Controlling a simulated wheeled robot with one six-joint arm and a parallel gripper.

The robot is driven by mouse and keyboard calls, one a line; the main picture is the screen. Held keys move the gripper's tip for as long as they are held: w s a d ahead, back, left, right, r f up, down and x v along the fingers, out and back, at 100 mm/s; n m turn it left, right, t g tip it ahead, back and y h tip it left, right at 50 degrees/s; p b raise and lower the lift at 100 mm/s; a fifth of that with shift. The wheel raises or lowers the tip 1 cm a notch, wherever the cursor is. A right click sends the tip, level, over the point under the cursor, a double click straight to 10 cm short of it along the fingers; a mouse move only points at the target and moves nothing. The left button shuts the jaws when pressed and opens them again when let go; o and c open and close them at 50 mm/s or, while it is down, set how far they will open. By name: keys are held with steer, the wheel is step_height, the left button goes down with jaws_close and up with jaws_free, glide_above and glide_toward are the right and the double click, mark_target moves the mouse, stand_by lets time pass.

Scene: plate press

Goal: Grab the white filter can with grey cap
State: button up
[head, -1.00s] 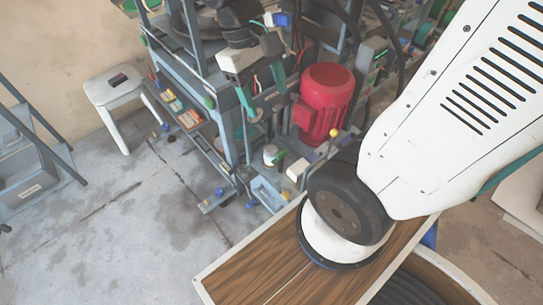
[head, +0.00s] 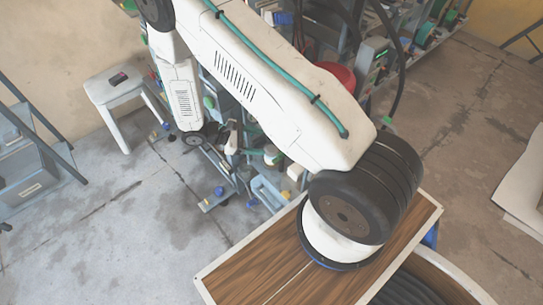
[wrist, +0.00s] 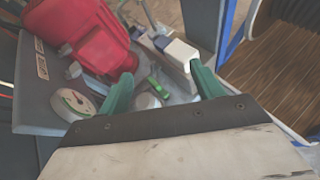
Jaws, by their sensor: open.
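A small pale cylinder, which looks like the white filter can with grey cap (wrist: 148,101), lies between and beyond my gripper's fingers in the wrist view, low in the gap and partly hidden by the gripper body. It also shows small in the head view (head: 271,153), at the foot of the machine. My gripper (wrist: 161,72) is open, its two green fingers wide apart with nothing gripped. In the head view my gripper (head: 247,144) is small, pointing down at the machine's lower shelf, just left of the can.
A green item (wrist: 158,87) lies right beside the can. A white block (wrist: 180,54) stands near the right fingertip. A red motor (wrist: 88,35) and a white roll (wrist: 75,103) are at the left. A wooden-topped table (head: 250,270) stands in front.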

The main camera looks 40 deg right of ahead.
mark_target(266, 156)
steer(key=w+d+f+n+t+h, duration=0.1)
steer(key=w+f+n+t, duration=0.1)
steer(key=f, duration=0.5)
steer(key=w+d+f+n+t, duration=0.1)
steer(key=w+f+n+t, duration=0.1)
steer(key=f, duration=0.5)
steer(key=w+d+f+n+t+h, duration=0.1)
steer(key=w+f+n+t, duration=0.1)
steer(key=f, duration=0.4)
steer(key=shift+f+n+t+h, duration=0.3)
steer(key=shift+f+n, duration=0.1)
steer(key=shift+n, duration=0.5)
steer(key=x, duration=0.7)
steer(key=shift+s+r, duration=0.1)
steer(key=shift+r, duration=0.05)
steer(key=c, duration=0.8)
steer(key=shift+r, duration=0.1)
